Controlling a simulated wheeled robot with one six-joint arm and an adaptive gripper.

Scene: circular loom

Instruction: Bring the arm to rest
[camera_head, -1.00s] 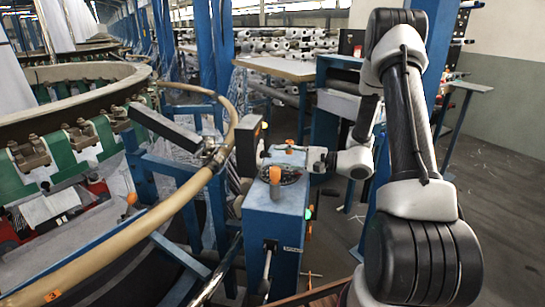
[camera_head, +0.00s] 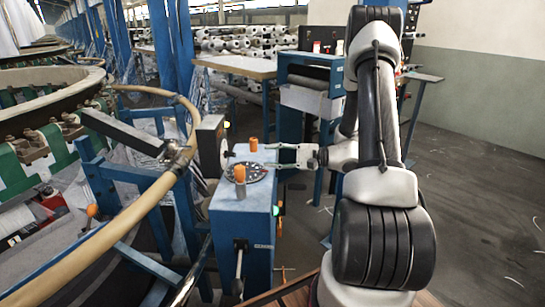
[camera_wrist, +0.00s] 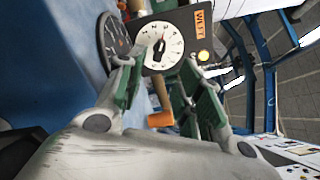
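My gripper (camera_head: 270,155) points left beside the top of a blue control box (camera_head: 243,221). Its two fingers stand apart in the head view, with nothing seen held. The wrist view also shows the spread fingers (camera_wrist: 168,88), with an orange-handled part (camera_wrist: 160,103) seen in the gap beyond them. My arm reaches up from the lower right, bends at the top and comes down to the gripper. Two orange knobs, one at the back (camera_head: 253,144) and one in front (camera_head: 239,174), stand on the box.
A dark panel (camera_head: 209,145) stands at the box's left; the wrist view shows a white dial (camera_wrist: 163,47) marked WEFT and a lit lamp (camera_wrist: 203,56). A tan hose (camera_head: 120,222) and the round loom (camera_head: 40,95) fill the left. Floor at right (camera_head: 470,190) is mostly clear.

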